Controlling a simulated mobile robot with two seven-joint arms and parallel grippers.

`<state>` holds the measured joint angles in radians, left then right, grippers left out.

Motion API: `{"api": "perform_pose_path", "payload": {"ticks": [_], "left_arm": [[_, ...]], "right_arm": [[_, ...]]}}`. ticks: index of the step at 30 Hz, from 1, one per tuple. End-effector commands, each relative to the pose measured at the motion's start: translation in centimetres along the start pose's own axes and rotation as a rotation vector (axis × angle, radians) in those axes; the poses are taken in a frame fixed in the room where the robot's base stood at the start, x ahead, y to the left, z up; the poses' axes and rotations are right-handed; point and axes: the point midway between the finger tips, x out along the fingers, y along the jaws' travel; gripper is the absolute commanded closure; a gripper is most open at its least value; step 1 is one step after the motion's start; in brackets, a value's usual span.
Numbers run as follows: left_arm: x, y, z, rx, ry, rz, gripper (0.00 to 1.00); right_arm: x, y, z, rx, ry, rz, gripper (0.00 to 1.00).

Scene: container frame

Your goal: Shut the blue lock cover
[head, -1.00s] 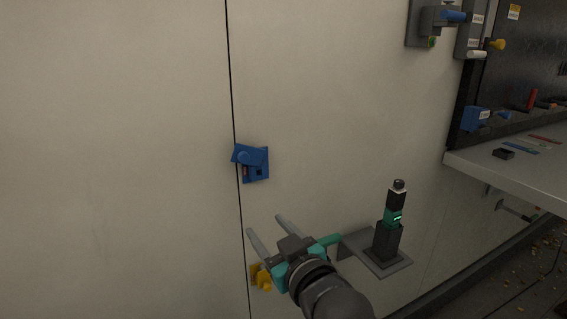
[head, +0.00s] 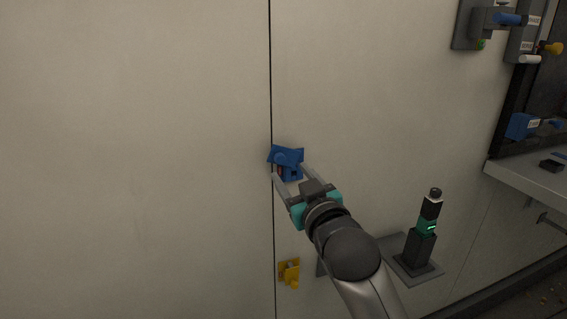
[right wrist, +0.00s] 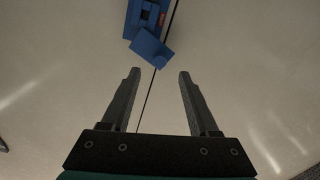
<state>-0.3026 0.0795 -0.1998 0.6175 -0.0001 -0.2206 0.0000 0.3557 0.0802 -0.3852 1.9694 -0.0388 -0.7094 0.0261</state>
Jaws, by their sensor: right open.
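The blue lock cover (head: 291,153) is part of a small blue lock on the pale wall, beside a thin vertical seam. The cover sits tilted across the top of the lock body (head: 292,174), whose dark opening and a bit of red show below it. In the right wrist view the cover (right wrist: 151,48) hangs off the blue lock body (right wrist: 146,14), ahead of the fingertips. My right gripper (head: 290,172) is open and empty, its fingers around the lower part of the lock in the head view; contact cannot be told. It also shows in the right wrist view (right wrist: 159,72). My left gripper is not in view.
A yellow latch (head: 289,272) is on the wall below the lock. A dark device with a green band (head: 427,228) stands on a grey shelf (head: 398,262) to the right. A grey counter (head: 530,177) juts out farther right. The wall at left is bare.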

Motion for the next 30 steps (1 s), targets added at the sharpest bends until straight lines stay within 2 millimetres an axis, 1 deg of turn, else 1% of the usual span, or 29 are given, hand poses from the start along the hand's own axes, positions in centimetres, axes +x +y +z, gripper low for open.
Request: {"api": "perform_pose_path", "payload": {"ticks": [1, 6, 13, 18, 27, 30], "left_arm": [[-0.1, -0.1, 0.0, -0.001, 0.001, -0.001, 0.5], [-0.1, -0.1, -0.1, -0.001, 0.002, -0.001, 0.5], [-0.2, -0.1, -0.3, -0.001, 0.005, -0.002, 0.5], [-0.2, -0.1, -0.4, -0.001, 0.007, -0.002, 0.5], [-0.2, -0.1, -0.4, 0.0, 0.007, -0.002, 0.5], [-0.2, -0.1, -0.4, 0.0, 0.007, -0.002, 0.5]], "right_arm": [[0.8, 0.0, -0.1, 0.001, 0.0, -0.001, 0.39], [3.0, 0.0, -0.1, 0.001, 0.0, -0.001, 0.39], [5.1, 0.0, 0.0, 0.0, 0.0, -0.001, 0.39], [5.8, -0.1, 0.0, 0.001, 0.0, -0.001, 0.39], [5.8, 0.0, 0.0, 0.001, 0.0, -0.001, 0.39], [5.8, 0.0, 0.0, 0.001, 0.0, -0.001, 0.5]]}}
